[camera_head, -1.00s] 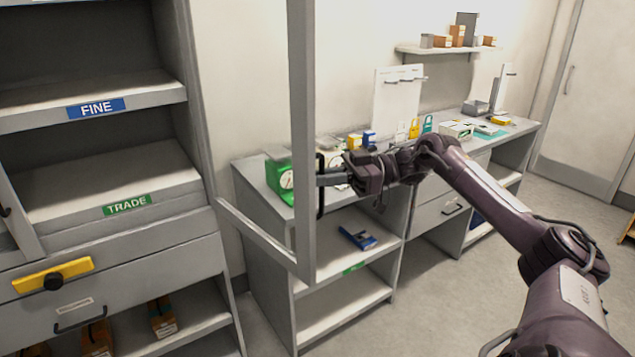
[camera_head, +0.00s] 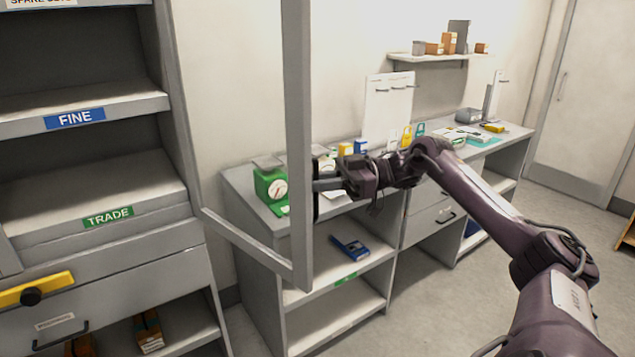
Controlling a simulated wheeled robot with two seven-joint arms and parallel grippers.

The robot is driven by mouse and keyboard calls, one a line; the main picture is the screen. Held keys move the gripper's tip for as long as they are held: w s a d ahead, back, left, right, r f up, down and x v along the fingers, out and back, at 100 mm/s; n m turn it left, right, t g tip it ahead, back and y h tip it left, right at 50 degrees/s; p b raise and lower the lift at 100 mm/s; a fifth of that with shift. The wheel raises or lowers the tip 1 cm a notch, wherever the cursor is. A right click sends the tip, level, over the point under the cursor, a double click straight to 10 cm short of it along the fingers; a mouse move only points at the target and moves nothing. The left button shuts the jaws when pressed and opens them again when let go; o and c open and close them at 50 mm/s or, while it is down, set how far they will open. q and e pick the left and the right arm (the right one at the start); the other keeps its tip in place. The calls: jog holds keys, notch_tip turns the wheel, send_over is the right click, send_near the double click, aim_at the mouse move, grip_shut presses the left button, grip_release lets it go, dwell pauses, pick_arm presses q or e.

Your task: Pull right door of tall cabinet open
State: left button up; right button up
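The tall cabinet (camera_head: 180,130) stands at the left, its shelves labelled FINE and TRADE. Its right door (camera_head: 298,130) is a grey frame with a see-through middle, swung wide out from the cabinet side. The door's dark handle (camera_head: 317,205) is on the door's outer edge, mostly behind my fingers. My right gripper (camera_head: 322,184) is at this handle, with its fingers reaching to the door edge. Whether the fingers are closed round the handle is hard to see. My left gripper is not in view.
A grey bench (camera_head: 235,190) behind the door holds a green dial scale (camera_head: 270,185) and small boxes. A blue item (camera_head: 349,247) lies on its lower shelf. A wall shelf (camera_head: 430,57) is above. Open floor (camera_head: 440,310) lies at the right.

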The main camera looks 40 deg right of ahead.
jog(key=shift+o, duration=0.5)
jog(key=b+v, duration=0.3)
jog(key=v, duration=0.4)
jog(key=shift+d, duration=0.3)
jog(key=shift+s, duration=0.1)
